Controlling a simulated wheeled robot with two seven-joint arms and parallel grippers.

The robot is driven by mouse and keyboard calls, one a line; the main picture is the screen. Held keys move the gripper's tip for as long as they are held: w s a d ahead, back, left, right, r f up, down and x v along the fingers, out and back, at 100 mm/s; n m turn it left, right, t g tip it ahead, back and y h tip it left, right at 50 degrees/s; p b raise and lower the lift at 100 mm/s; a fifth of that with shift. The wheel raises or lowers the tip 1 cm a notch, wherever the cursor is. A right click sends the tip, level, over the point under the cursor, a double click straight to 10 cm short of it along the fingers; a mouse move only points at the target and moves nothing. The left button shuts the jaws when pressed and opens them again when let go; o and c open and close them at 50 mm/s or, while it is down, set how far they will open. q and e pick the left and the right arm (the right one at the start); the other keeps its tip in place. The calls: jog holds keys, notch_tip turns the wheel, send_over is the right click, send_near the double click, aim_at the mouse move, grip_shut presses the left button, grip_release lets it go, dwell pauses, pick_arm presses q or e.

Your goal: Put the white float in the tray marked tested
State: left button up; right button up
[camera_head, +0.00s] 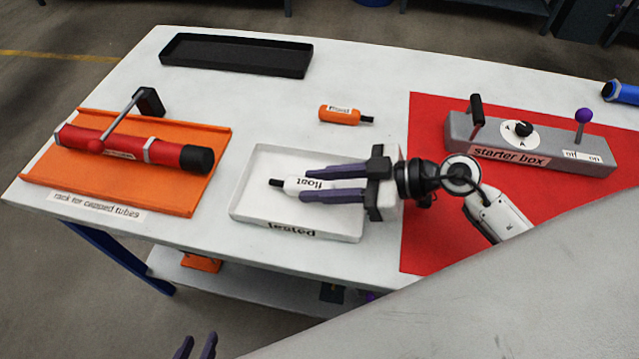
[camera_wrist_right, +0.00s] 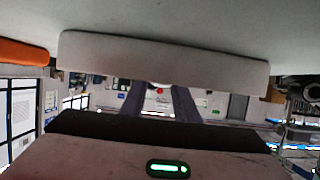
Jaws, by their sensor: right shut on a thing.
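The white float (camera_head: 304,184), labelled "float" and with a dark tip, lies level over the white tray marked "tested" (camera_head: 250,212). My right gripper (camera_head: 308,184) is shut on it, one purple finger on each side. I cannot tell whether the float touches the tray floor. In the right wrist view the tray's pale wall (camera_wrist_right: 160,62) spans the picture beyond the fingers, and the float is mostly hidden. My left gripper (camera_head: 196,347) shows at the bottom edge, away from the table, its two fingertips apart and nothing visible between them.
An orange float (camera_head: 339,115) lies behind the tray. An orange rack (camera_head: 60,176) with a red tube (camera_head: 125,145) is at the left. A black tray (camera_head: 236,56) is at the back. A grey starter box (camera_head: 530,143) stands on the red mat (camera_head: 425,240) at the right.

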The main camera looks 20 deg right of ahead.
jog(key=o, duration=1.1)
jog(key=shift+c, duration=0.2)
jog(key=v, duration=1.2)
